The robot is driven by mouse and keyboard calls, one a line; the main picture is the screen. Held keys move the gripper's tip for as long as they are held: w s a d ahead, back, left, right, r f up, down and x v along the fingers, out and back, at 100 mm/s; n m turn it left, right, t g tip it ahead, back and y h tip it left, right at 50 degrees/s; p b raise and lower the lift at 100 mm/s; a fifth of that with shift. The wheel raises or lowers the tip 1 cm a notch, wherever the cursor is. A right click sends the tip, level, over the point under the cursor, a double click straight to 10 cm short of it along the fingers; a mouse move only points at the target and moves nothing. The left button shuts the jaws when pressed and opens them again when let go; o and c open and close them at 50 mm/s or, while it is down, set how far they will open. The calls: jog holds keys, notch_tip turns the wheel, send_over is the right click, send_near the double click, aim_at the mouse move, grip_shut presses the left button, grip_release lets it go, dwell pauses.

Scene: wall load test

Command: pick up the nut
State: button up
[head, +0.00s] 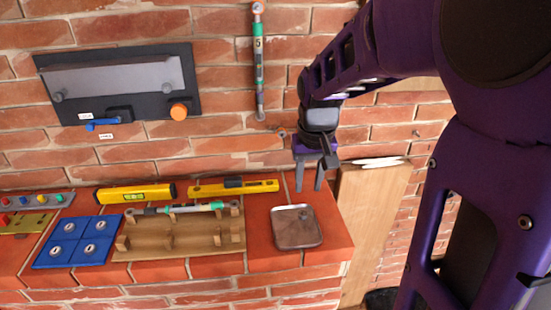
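My gripper (309,187) hangs fingers down in front of the brick wall, above the back edge of the square metal tray (292,239). Its two grey fingers are apart, with nothing visible between them. A small round thing (303,214), perhaps the nut, lies in the tray just below the fingertips; it is too small to be sure. Several pale ring-like pieces sit on the blue pads (72,241) at the left, and I cannot tell whether any is a nut.
A wooden rack (205,242) holding a green-and-grey tool (190,209) stands left of the tray. Yellow levels (135,193) lie behind it. A black panel (120,85) and an upright tool (258,60) are on the wall. A wooden board (368,220) leans at the right.

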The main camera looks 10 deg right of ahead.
aim_at(303, 218)
jog(key=f, duration=0.3)
jog(key=w+f+b, duration=0.1)
jog(key=f, duration=0.2)
jog(key=w+f, duration=0.1)
jog(key=f, duration=0.3)
grip_shut()
